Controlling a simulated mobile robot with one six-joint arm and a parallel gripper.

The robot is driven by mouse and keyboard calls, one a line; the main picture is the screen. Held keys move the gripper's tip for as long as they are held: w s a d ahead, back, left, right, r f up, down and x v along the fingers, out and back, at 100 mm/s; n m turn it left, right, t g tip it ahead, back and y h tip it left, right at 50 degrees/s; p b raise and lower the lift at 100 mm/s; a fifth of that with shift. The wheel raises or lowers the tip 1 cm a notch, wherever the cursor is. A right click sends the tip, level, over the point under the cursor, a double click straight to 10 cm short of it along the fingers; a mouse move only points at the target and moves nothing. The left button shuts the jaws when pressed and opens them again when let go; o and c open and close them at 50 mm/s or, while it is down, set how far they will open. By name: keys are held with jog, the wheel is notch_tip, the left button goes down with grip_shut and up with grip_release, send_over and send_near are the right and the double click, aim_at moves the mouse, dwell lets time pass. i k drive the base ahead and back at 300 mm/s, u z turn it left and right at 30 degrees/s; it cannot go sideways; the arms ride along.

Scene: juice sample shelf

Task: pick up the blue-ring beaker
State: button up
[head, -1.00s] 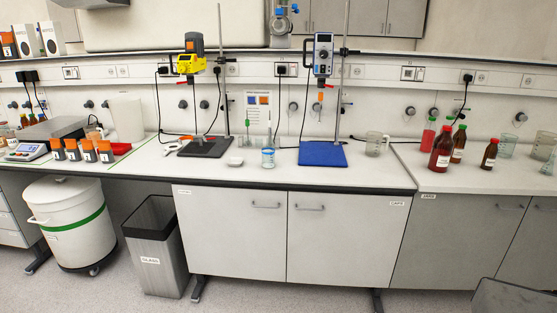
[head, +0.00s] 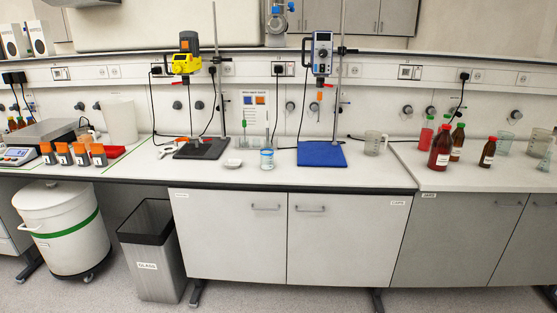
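The blue-ring beaker (head: 267,160) is a small clear beaker with a blue band. It stands upright near the front edge of the white bench (head: 215,174), between the dark stand base on its left and the blue stand base on its right. Clear glassware stands just behind it. Nothing is touching it from the front. My gripper does not show in the head view.
A yellow stirrer (head: 186,63) hangs over the dark base (head: 203,149). A grey-blue stirrer (head: 322,52) hangs over the blue mat (head: 321,155). A white dish (head: 232,163) lies left of the beaker. A glass bin (head: 152,255) stands on the floor.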

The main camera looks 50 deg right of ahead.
aim_at(267, 158)
jog(key=u, duration=0.05)
jog(key=i, duration=1)
jog(key=z, duration=0.05)
